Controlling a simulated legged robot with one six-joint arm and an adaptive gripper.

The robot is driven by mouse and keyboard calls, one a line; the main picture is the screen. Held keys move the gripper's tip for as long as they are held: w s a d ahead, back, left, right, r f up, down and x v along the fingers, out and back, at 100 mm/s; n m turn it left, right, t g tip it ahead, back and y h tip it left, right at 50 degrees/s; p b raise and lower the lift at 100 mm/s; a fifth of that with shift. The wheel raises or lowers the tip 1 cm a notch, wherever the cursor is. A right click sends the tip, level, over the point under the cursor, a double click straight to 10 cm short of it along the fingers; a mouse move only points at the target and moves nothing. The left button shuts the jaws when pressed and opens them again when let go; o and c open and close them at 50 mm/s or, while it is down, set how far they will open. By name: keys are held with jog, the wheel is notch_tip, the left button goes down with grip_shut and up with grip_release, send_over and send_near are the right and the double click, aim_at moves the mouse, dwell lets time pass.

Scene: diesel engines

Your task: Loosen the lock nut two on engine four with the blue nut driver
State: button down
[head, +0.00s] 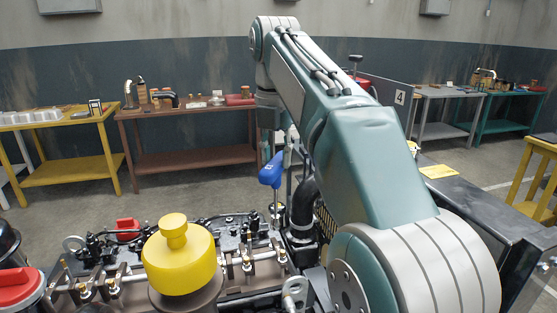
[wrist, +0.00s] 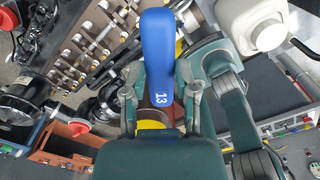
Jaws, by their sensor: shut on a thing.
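The blue nut driver (head: 271,170) stands roughly upright over the far end of the engine's rocker gear (head: 235,262), its thin shaft pointing down. Its blue handle, marked 13, fills the middle of the wrist view (wrist: 158,50). My gripper (wrist: 161,88) is shut on the handle, with one finger on each side. In the head view my gripper (head: 288,143) is small and partly hidden behind my arm. Several lock nuts with brass-coloured parts sit along the rocker gear; I cannot tell which is number two. Whether the driver tip sits on a nut is unclear.
A yellow cap (head: 178,255) stands tall at the engine's front. A red cap (head: 128,229) and a black curved pipe (head: 304,205) flank the rocker gear. A brown bench (head: 190,148) and a yellow bench (head: 65,172) stand behind, with open floor between them and the engine.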

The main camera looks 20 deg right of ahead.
jog(key=a+m, duration=0.6)
jog(key=m, duration=1)
jog(key=shift+s+a+r+m, duration=0.25)
jog(key=shift+s+r+m, duration=0.05)
jog(key=shift+r+m, duration=0.1)
jog(key=shift+f, duration=0.15)
notch_tip(320, 180, down, 7)
jog(key=shift+r, duration=0.2)
dwell(0.3)
jog(key=shift+f, duration=0.7)
dwell(0.5)
jog(key=shift+f, duration=0.6)
jog(key=shift+f, duration=0.1)
